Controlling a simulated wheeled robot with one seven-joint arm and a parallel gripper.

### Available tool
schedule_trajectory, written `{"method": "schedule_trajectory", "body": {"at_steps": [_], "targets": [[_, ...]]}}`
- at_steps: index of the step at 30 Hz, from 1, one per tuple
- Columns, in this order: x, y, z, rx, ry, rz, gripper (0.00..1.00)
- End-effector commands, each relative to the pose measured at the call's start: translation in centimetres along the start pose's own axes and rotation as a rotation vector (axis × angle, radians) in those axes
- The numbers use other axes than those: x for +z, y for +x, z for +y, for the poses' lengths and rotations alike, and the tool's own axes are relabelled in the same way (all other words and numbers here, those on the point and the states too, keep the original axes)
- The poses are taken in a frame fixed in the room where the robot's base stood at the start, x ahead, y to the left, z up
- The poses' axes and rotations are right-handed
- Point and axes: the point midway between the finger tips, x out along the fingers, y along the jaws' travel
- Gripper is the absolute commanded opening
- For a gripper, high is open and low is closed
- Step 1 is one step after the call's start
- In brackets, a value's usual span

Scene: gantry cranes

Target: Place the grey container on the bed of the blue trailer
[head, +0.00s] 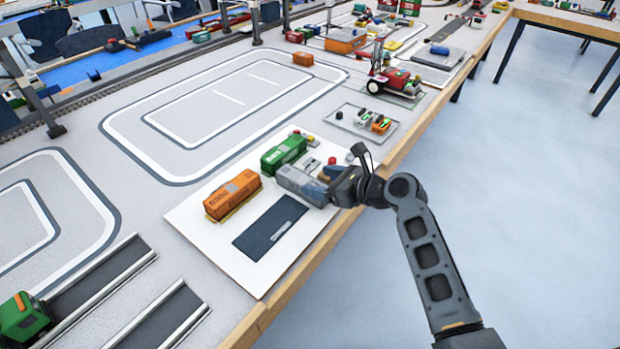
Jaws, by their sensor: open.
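The grey container (298,185) lies on a white board (205,240) near the table's front edge, between a green container and a dark flat pad. A small blue thing (334,178) shows just right of it, partly covered by my gripper; it may be the blue trailer, but I cannot tell. My gripper (330,186) is low over the board at the right end of the grey container. It is open, and its fingers are hard to make out. I cannot tell whether it touches the container.
An orange container (233,195) and a green container (284,153) stand close by on the board. The dark flat pad (270,228) is empty. Rails (100,275) lie at front left.

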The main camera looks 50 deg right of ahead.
Motion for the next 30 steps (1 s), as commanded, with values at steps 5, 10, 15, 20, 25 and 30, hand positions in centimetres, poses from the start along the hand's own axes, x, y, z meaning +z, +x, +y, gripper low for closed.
{"method": "schedule_trajectory", "body": {"at_steps": [5, 10, 15, 20, 25, 30], "targets": [[-0.1, -3.6, 0.0, -0.001, -0.001, 0.001, 0.77], [0.0, -5.9, 0.0, -0.001, 0.0, 0.0, 0.77], [0.0, -6.8, 0.0, 0.0, -0.001, 0.001, 0.77], [-0.1, -6.9, 0.1, 0.0, -0.005, 0.002, 0.77], [-2.1, -7.3, 2.6, -0.02, -0.154, 0.045, 0.77], [-6.2, -10.0, 8.2, -0.055, -0.6, 0.148, 0.77]]}}
